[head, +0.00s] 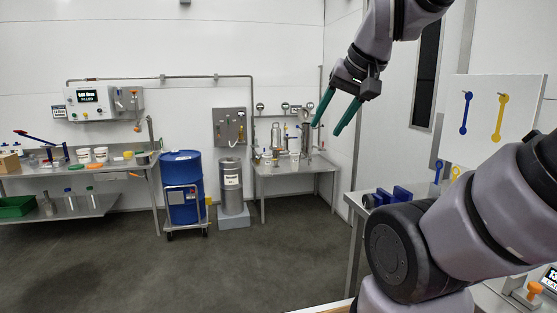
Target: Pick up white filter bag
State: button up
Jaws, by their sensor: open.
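My gripper (328,128) hangs in the upper right of the head view, with two green fingers apart and nothing between them. It is in the air, and the back table shows behind it. I cannot make out a white filter bag for certain. Small white containers (84,155) stand on the left bench, and a small white item (294,157) is on the back table. Both are too small to identify, and my gripper appears well apart from them.
A blue drum (182,172) on a wheeled cart and a steel tank (231,182) stand between the left bench (125,164) and the back table (262,171). A blue vise (392,196) sits on the right bench. The grey floor in front is clear.

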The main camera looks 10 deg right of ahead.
aim_at(294, 157)
jog(key=i, duration=1.5)
jog(key=i+l+u, duration=0.1)
jog(key=i+u, duration=0.15)
jog(key=i, duration=1.75)
jog(key=i+l+z, duration=0.15)
jog(key=i+z, duration=0.25)
jog(key=i, duration=0.2)
jog(key=i+z, duration=0.4)
jog(key=i, duration=0.25)
jog(key=i+j+z, duration=0.35)
jog(key=i, duration=0.25)
jog(key=i+l+z, duration=0.1)
jog(key=i, duration=0.3)
jog(key=l+u, duration=0.1)
jog(key=u, duration=0.45)
jog(key=l+u, duration=0.4)
jog(key=k+l+u, duration=0.15)
jog(key=l+u, duration=0.2)
jog(key=l, duration=0.2)
jog(key=k+l, duration=0.15)
jog(key=l, duration=0.25)
jog(key=k+l+u, duration=0.1)
jog(key=l, duration=0.3)
jog(key=k+l, duration=0.15)
jog(key=l, duration=0.25)
jog(key=k+l+u, duration=0.1)
jog(key=l, duration=0.3)
